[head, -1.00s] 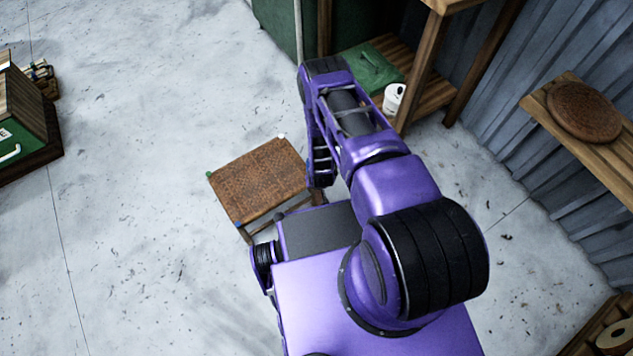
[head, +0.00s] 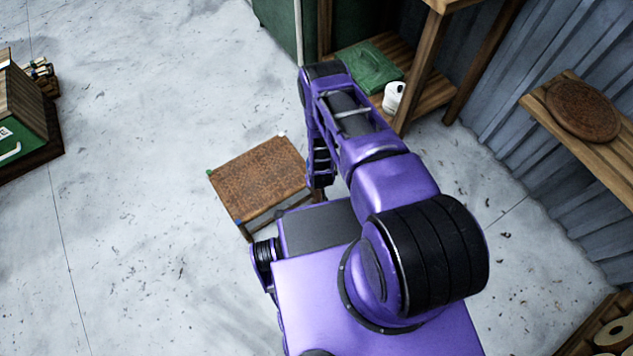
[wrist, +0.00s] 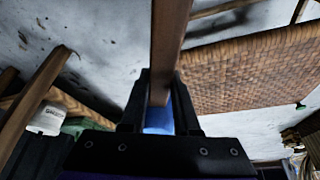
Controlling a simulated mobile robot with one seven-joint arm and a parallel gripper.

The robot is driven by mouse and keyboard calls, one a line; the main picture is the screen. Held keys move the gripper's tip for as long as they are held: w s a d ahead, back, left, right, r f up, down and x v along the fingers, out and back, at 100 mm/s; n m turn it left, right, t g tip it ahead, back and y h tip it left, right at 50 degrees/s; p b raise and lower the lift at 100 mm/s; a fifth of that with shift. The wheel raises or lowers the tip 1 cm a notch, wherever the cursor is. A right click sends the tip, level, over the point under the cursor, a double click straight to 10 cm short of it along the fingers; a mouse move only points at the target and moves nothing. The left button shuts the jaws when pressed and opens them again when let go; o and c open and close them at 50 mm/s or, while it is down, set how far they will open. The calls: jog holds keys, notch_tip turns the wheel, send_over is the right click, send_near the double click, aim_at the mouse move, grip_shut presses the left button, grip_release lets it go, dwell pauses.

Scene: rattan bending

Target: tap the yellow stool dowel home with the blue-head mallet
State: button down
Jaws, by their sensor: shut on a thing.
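The stool has a woven brown seat (head: 258,178) and stands upright on the floor ahead of my base. A green mark shows at its left corner and a white one at its far corner. I cannot make out a yellow dowel in either view. In the wrist view, the seat (wrist: 250,70) fills the upper right, apart from the fingers. My gripper (wrist: 160,85) is shut on the mallet's brown wooden handle (wrist: 170,45). A patch of blue (wrist: 158,120) shows between the fingers; the rest of the head is not visible.
A wooden shelf unit (head: 425,95) stands beyond my arm, with a green item (head: 367,68) and a white container (head: 394,97). A wall shelf (head: 590,155) holds a round woven piece. A green box (head: 25,130) is far left. The floor left of the stool is clear.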

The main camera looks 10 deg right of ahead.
jog(key=shift+r, duration=0.6)
jog(key=shift+f, duration=0.1)
jog(key=shift+f+b, duration=0.45)
jog(key=shift+b, duration=0.15)
jog(key=shift+r, duration=0.1)
notch_tip(320, 180, down, 3)
jog(key=shift+f+b, duration=0.1)
jog(key=shift+b, duration=0.4)
